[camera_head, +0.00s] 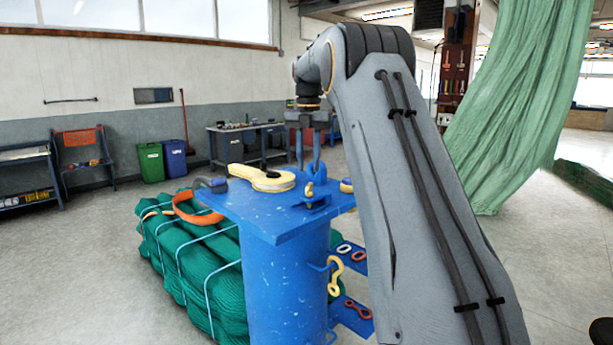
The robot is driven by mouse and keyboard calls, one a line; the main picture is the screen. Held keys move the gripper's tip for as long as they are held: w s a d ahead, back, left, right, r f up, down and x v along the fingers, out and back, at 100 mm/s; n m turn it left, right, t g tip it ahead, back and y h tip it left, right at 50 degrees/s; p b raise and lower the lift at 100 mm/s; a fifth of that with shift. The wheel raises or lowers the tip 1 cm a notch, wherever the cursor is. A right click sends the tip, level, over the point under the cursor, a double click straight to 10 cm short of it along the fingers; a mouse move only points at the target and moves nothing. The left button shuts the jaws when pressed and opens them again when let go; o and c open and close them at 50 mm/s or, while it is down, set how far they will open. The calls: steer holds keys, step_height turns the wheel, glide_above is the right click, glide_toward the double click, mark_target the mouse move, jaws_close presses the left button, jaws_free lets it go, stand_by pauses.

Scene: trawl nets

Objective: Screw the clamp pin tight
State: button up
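My gripper (308,160) points straight down over the blue stand's top plate (272,220). Its two fingers are apart, and I see nothing held between them. A blue clamp (316,173) stands on the plate just below the right fingertip; whether they touch I cannot tell. A small yellow piece (310,189), perhaps the clamp pin, shows at the front of the clamp. It is too small to tell its thread or how far in it sits. My arm link fills the right of the view and hides the area behind it.
A yellow hook-shaped fitting (262,179) and a grey shackle (211,185) lie on the plate. An orange strap (192,211) loops over the green net bundle (195,270) behind the stand. Yellow and red links (358,308) hang or lie at the stand's right side. Floor on the left is clear.

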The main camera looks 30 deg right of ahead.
mark_target(309, 184)
steer(key=f, duration=0.2)
steer(key=f+p, duration=0.1)
steer(key=f, duration=0.1)
steer(key=shift+s+d, duration=0.1)
steer(key=shift+d, duration=0.1)
steer(key=shift+f+p, duration=0.5)
steer(key=shift+f, duration=0.35)
steer(key=shift+c, duration=0.4)
jaws_close()
